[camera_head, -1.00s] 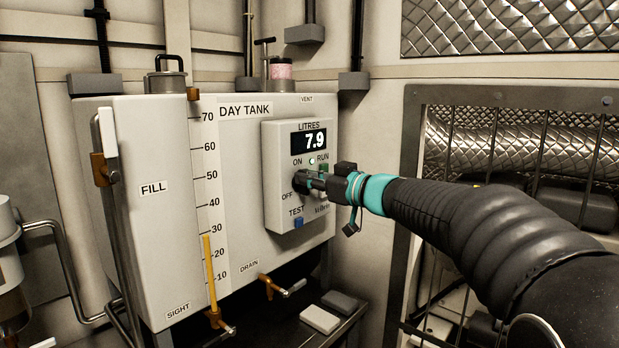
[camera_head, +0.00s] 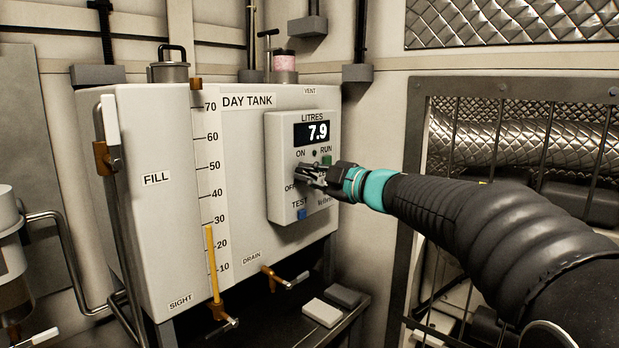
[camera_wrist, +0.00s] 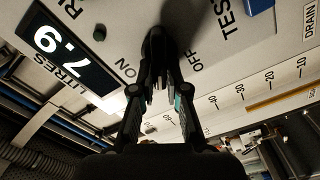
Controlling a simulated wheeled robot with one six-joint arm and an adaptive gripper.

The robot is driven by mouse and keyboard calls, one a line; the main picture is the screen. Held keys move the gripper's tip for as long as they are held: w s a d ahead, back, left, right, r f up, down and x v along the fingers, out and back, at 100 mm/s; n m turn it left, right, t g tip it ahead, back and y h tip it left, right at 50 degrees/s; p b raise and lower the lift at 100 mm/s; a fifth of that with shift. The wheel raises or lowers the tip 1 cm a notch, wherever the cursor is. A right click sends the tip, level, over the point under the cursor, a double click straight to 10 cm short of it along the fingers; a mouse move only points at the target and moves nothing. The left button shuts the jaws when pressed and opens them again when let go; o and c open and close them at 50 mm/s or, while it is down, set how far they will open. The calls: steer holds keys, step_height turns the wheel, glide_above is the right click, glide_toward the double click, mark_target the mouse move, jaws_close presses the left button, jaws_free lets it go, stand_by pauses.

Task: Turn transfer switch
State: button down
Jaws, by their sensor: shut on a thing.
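The transfer switch is a black knob (camera_wrist: 155,45) on the pale control box (camera_head: 281,135) of the day tank, with ON and OFF labels beside it. In the wrist view its body lies between those labels; I cannot tell its exact setting. My gripper (camera_wrist: 160,88) has its fingers closed around the knob. In the head view my gripper (camera_head: 308,174) reaches in from the right and hides most of the knob. The display (camera_head: 312,132) reads 7.9 litres. The small round lamp (camera_head: 314,153) above the switch is dark.
The day tank (camera_head: 160,225) spreads left with a sight gauge. A drain valve (camera_head: 285,278) sticks out below. A barred grille (camera_head: 545,150) stands right.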

steer(key=n+b, duration=0.1)
steer(key=n, duration=0.2)
steer(key=f+n+b, duration=0.1)
steer(key=n+b, duration=0.1)
steer(key=n, duration=0.1)
steer(key=shift+s+a, duration=0.1)
steer(key=shift+s, duration=0.05)
stand_by(0.6)
steer(key=c, duration=1.2)
jaws_free()
steer(key=v, duration=1.2)
steer(key=shift+s, duration=0.1)
